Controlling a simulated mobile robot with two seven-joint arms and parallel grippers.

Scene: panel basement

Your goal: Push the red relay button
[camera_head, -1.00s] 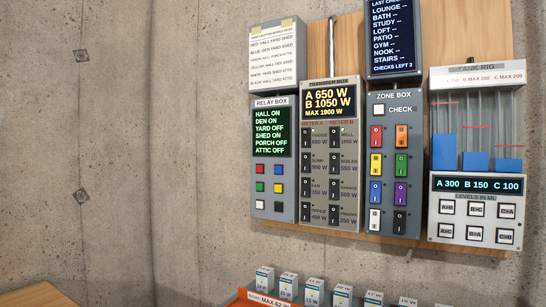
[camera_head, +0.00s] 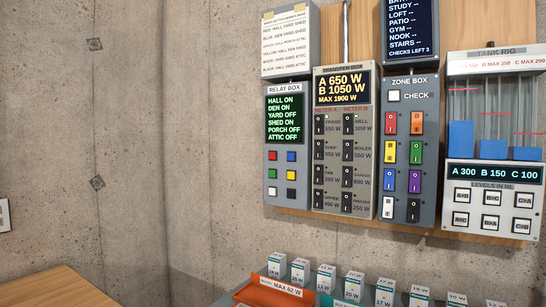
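The red relay button (camera_head: 272,156) is a small square at the top left of the button group on the grey relay box (camera_head: 287,212). Blue, green, yellow, white and black buttons sit around it in two columns. The relay screen (camera_head: 286,117) above reads HALL ON, DEN ON, YARD OFF, SHED ON, PORCH OFF, ATTIC OFF. A note panel (camera_head: 287,45) over it lists which rooms each button colour affects; its text is small. Neither gripper is in view, and nothing covers the red button.
Right of the relay box are the transfer box (camera_head: 343,212), zone box (camera_head: 425,150) and tank rig (camera_head: 492,236). Below are an orange tray (camera_head: 250,293) marked MAX 62 W and several small labelled blocks (camera_head: 300,268). A wooden surface (camera_head: 55,287) is at lower left.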

